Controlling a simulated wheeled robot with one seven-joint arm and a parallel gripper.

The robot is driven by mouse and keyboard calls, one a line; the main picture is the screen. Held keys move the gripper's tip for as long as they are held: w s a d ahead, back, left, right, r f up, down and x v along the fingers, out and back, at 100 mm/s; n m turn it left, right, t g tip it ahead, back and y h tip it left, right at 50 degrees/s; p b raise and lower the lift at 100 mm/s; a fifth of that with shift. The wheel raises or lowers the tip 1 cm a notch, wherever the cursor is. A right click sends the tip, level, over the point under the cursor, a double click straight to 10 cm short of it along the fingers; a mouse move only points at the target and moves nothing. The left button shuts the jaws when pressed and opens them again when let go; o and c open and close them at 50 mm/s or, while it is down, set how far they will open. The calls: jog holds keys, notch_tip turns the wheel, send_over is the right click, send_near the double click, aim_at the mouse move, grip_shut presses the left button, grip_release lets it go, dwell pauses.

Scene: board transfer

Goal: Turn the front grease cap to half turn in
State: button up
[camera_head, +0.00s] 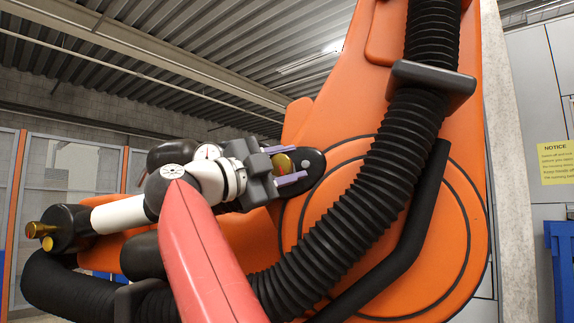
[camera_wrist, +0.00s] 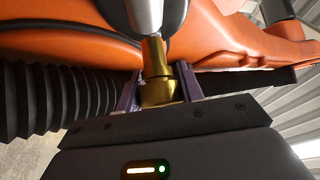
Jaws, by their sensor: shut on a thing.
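A brass grease cap (camera_head: 281,164) sits by a dark rounded plate on the big orange robot arm. In the wrist view the cap (camera_wrist: 156,92) shows as a gold stem with a wider collar, in line with a grey cylinder (camera_wrist: 146,14). My gripper (camera_head: 294,167) is shut on the cap, one purple finger on either side. The fingers also flank it in the wrist view (camera_wrist: 157,88). Part of the cap is hidden by my gripper in the head view. I cannot tell its turn angle; no marks are readable.
The orange arm (camera_head: 455,210) fills the right, with a thick black ribbed hose (camera_head: 395,150) running down and under my arm. More brass fittings (camera_head: 40,231) are on the dark end at the left. A yellow notice (camera_head: 556,162) hangs at the far right.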

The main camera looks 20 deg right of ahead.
jog(key=o, duration=1)
jog(key=shift+b+v, duration=0.3)
jog(key=shift+v, duration=3.65)
